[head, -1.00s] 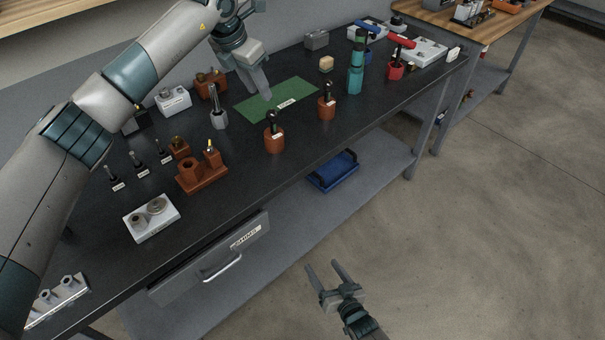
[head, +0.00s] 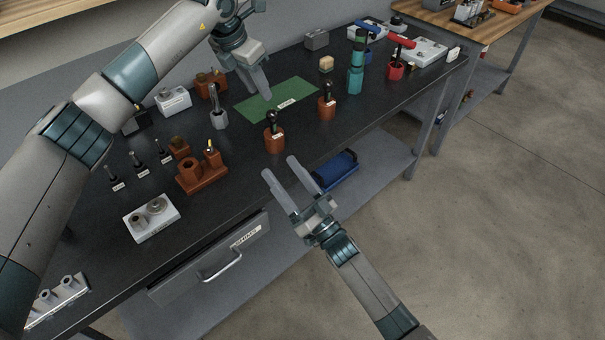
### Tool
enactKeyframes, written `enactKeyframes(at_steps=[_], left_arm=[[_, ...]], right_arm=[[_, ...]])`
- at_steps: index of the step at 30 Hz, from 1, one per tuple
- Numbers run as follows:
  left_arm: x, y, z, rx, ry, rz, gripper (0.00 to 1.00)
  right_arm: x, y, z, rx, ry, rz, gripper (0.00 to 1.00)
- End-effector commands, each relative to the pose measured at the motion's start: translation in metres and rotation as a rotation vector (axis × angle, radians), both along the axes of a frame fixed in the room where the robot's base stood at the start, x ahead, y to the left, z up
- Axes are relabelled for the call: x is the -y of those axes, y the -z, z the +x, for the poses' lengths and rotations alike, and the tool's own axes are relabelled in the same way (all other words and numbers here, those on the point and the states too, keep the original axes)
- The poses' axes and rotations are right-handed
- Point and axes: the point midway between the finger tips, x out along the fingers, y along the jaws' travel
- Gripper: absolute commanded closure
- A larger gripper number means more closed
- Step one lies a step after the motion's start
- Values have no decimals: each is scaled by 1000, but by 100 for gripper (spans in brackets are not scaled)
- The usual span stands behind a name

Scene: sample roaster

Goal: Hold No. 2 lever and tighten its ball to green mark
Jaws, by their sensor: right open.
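Two orange-brown holders with black, dark-topped pieces stand upright on the dark bench: a nearer one (head: 274,141) and a farther one (head: 326,109). Both bear small white labels that are too small to read, so I cannot tell which lever is No. 2. No green mark on a ball can be made out. My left gripper (head: 265,94) points down over the left part of the green mat (head: 290,92), behind the nearer holder; its fingers overlap in view. My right gripper (head: 280,166) is open and empty, its fingertips just below the nearer holder in the picture.
A grey upright piece (head: 218,117) stands left of the mat. Several small labelled black pieces and an orange-brown block (head: 201,177) stand at left. A teal bottle (head: 355,76) stands beyond the farther holder. A drawer (head: 225,249) and a blue tray (head: 336,170) lie below the bench top.

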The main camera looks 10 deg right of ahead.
Motion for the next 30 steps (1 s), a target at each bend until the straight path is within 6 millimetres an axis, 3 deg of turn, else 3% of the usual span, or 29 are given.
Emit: enactKeyframes(at_steps=[8, 18, 30], left_arm=[[0, 0, 0, 0, 0, 0, 69], [0, 0, 0, 0, 0, 0, 69], [0, 0, 0, 0, 0, 0, 69]], right_arm=[[-2, 17, 12, -103, 73, -234, 32], [28, 33, 22, -216, 256, -502, 32], [46, 35, 24, -251, 337, -579, 32]])
